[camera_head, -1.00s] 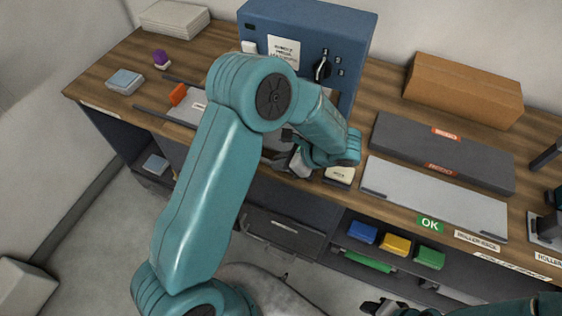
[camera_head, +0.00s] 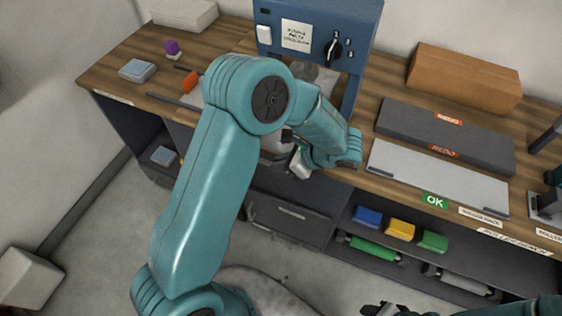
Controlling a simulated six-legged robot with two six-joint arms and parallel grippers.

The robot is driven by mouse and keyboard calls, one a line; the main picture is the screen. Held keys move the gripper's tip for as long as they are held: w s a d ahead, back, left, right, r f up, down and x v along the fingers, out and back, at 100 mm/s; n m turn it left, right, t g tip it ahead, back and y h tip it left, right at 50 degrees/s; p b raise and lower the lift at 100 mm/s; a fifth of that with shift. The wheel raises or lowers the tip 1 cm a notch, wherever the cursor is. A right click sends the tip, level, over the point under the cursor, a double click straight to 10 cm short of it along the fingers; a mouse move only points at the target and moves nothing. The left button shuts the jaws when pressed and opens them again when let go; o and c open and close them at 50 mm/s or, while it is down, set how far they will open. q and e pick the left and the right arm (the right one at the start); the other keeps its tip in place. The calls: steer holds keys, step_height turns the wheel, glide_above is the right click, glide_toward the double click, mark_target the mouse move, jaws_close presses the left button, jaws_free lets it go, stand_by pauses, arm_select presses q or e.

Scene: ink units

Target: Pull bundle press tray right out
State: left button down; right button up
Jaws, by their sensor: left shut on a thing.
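The blue bundle press (camera_head: 318,32) stands at the back of the wooden bench, with a white label and a black knob on its front. Its tray (camera_head: 276,142) shows only as a small piece behind my left arm, at the bench's front edge. My left gripper (camera_head: 299,162) is at that front edge, shut on the tray, though the arm hides most of the contact. The right gripper (camera_head: 378,310) shows only in part at the bottom edge, low in front of the shelves; its jaw state is unclear.
On the right of the bench are a dark grey tray (camera_head: 445,138) with red labels, a light grey tray (camera_head: 435,178) with a green OK label and a cardboard box (camera_head: 463,80). Below are a drawer (camera_head: 290,222) and a shelf with blue, yellow and green blocks (camera_head: 400,229).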

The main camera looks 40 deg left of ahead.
arm_select(q)
steer(key=c, duration=1.2)
jaws_free()
steer(key=shift+w+d+r, duration=0.1)
steer(key=shift+o, duration=0.2)
steer(key=b+v, duration=0.1)
steer(key=v, duration=1.5)
steer(key=shift+w+r, duration=0.1)
